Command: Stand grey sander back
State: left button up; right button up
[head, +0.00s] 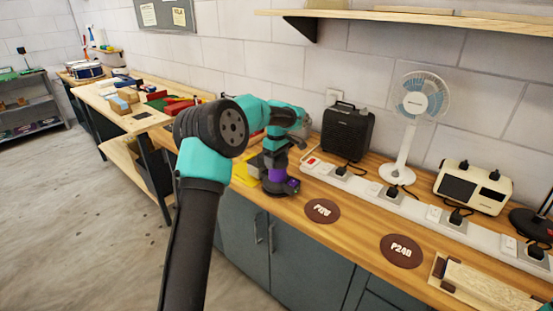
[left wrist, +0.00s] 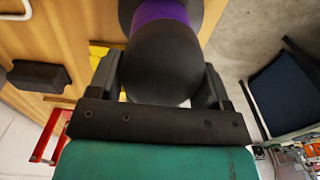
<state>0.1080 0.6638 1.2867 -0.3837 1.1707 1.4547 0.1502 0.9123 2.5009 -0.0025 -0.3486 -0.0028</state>
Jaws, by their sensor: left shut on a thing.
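The grey sander (head: 279,176) has a dark rounded top, a purple band and a dark base. It looks upright at the bench's front edge, left of the brown P80 disc (head: 322,211); I cannot tell whether its base touches the bench. My left gripper (head: 275,148) is shut on the sander's rounded top from above. In the left wrist view the sander (left wrist: 164,62) sits between the two dark fingers, its purple band beyond them. The brown P240 disc (head: 402,251) lies bare farther right. My right gripper is not in view.
A white power strip (head: 405,206) with plugs runs behind the discs. A black speaker-like box (head: 348,132), a white fan (head: 405,135) and a cream device (head: 473,187) stand behind. A yellow object (head: 243,166) is beside the sander. A wooden tray (head: 437,268) lies right.

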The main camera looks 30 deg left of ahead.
pick_arm(q)
jog(key=shift+f, duration=0.25)
jog(key=shift+f, duration=0.3)
jog(key=o, duration=0.9)
jog(key=shift+f, duration=0.2)
jog(key=shift+c, duration=0.2)
jog(key=o, duration=0.3)
jog(key=shift+r, duration=0.2)
jog(key=shift+o, duration=0.2)
notch_tip(320, 180, up, 14)
jog(key=shift+f, duration=0.25)
